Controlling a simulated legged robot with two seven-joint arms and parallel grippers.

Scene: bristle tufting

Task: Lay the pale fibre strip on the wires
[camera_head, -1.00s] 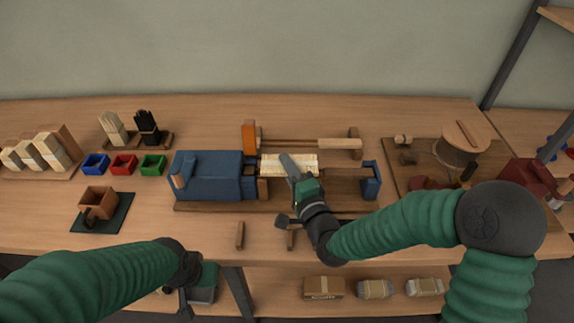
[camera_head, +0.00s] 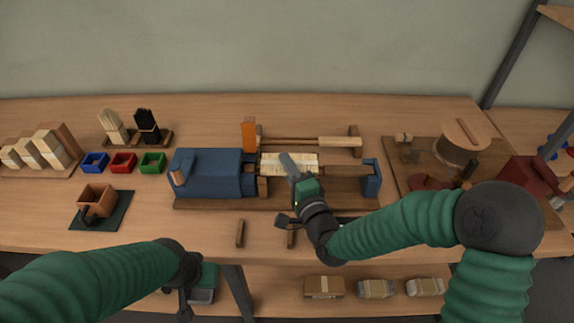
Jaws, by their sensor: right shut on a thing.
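The pale fibre strip (camera_head: 306,160) lies level across the middle of the blue-ended machine (camera_head: 213,172), between its large blue housing and its small blue end block (camera_head: 371,180). My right gripper (camera_head: 289,165) reaches over the strip from the front and is shut on it. The wires are too fine or too covered to make out, so I cannot tell whether the strip touches them. My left gripper (camera_head: 184,300) hangs low in front of the table edge, away from the strip; its fingers are hard to read.
A wooden rod rack (camera_head: 340,142) stands behind the machine. Blue (camera_head: 95,162), red (camera_head: 123,163) and green (camera_head: 152,162) bins sit left, near two bristle bundles (camera_head: 115,127). A board with a round wooden block (camera_head: 461,142) is at right. Packets lie on the lower shelf.

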